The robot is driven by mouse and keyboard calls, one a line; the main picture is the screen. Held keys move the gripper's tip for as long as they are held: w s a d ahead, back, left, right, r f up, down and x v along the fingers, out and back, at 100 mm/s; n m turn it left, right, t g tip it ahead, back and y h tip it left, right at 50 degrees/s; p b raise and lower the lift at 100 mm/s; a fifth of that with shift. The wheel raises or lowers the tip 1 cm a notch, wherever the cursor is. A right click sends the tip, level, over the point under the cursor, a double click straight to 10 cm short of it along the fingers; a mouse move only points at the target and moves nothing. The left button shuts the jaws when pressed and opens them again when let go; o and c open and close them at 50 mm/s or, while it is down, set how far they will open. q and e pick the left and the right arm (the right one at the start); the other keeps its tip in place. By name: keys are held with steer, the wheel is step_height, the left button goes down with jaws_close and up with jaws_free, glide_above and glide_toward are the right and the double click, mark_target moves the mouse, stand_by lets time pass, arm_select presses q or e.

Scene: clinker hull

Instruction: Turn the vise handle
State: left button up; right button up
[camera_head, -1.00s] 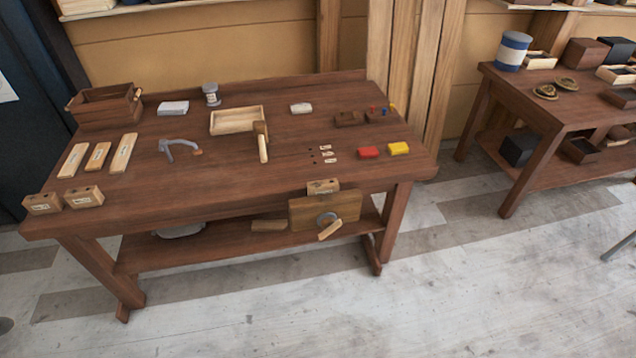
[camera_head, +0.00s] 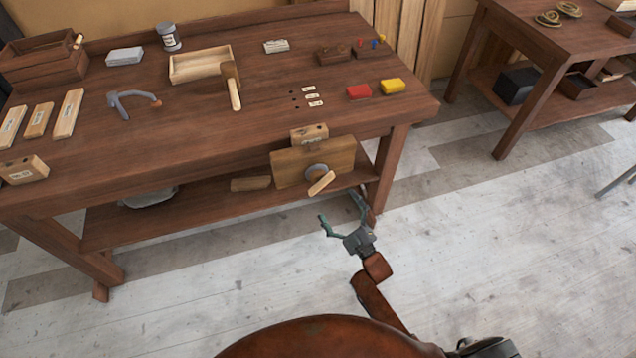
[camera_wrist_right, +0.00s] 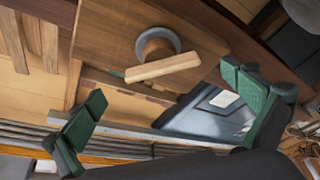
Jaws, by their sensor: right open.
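The vise has a wooden jaw board (camera_head: 291,166) on the front of the workbench, with a grey round hub at its centre. The pale wooden vise handle (camera_head: 321,183) crosses the hub at a slant, its right end higher. My right gripper (camera_head: 342,219) is open and empty, below and to the right of the handle, apart from it. In the right wrist view, the handle (camera_wrist_right: 163,66) and the jaw board (camera_wrist_right: 110,35) show beyond and between the spread green fingertips of the gripper (camera_wrist_right: 180,105). My left gripper is not in view.
A second table (camera_head: 540,60) stands at the right. The floor (camera_head: 480,250) between is clear.

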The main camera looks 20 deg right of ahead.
mark_target(321, 183)
steer(key=x, duration=0.8)
steer(key=shift+w+a+r, duration=0.1)
steer(key=shift+a+r, duration=0.3)
steer(key=shift+r, duration=0.1)
steer(key=shift+c, duration=0.4)
steer(key=c, duration=0.8)
steer(key=shift+d, duration=0.25)
steer(key=shift+c, duration=0.3)
steer(key=shift+a+b, duration=0.15)
steer(key=shift+b, duration=0.15)
